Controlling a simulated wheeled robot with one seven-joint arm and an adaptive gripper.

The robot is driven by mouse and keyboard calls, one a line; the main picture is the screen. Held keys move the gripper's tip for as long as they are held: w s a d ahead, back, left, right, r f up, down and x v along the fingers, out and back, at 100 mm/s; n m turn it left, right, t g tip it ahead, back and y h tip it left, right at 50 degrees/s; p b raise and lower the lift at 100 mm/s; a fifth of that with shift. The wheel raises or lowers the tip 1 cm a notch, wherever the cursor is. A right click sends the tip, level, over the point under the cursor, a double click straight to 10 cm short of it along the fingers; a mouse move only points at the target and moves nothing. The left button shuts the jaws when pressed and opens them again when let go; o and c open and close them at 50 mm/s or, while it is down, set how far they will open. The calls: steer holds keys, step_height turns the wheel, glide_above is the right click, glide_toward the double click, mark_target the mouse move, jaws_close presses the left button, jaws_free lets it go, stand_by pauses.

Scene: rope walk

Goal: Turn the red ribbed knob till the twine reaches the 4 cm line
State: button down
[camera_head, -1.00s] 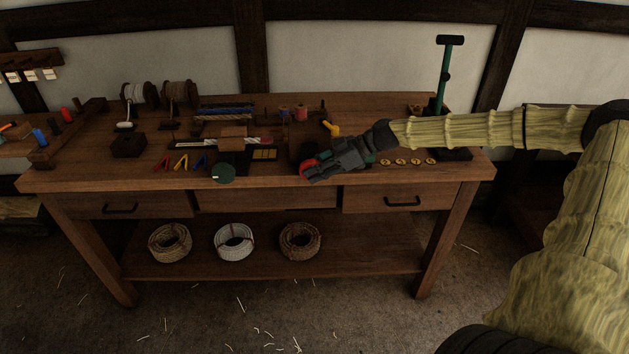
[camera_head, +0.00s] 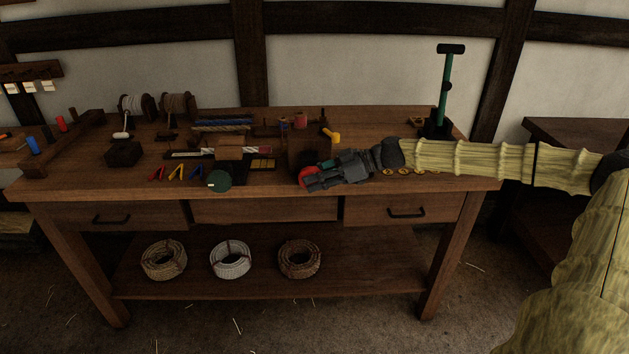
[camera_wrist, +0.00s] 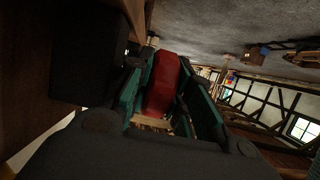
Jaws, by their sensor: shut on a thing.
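The red knob (camera_head: 307,172) sits at the front of a dark wooden block (camera_head: 309,151) near the front edge of the bench. My gripper (camera_head: 312,178) reaches in from the right and is shut on the red knob. In the wrist view the red knob (camera_wrist: 163,88) lies between the two green-lined fingers of my gripper (camera_wrist: 165,95). Its ribs are hard to make out. A white-faced strip (camera_head: 190,154) with a red mark lies left of the block, partly behind a wooden piece. I cannot make out the twine or a 4 cm line.
A green round knob (camera_head: 219,180) is at the bench's front edge. A green stand (camera_head: 443,90) rises at the back right. Rope coils (camera_head: 230,259) lie on the lower shelf.

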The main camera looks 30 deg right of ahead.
steer(key=c, duration=1.6)
jaws_free()
steer(key=shift+o, duration=0.2)
steer(key=shift+d, duration=0.1)
steer(key=v, duration=1.2)
steer(key=shift+w+d+f, duration=0.1)
steer(key=shift+d, duration=0.1)
steer(key=shift+a, duration=0.15)
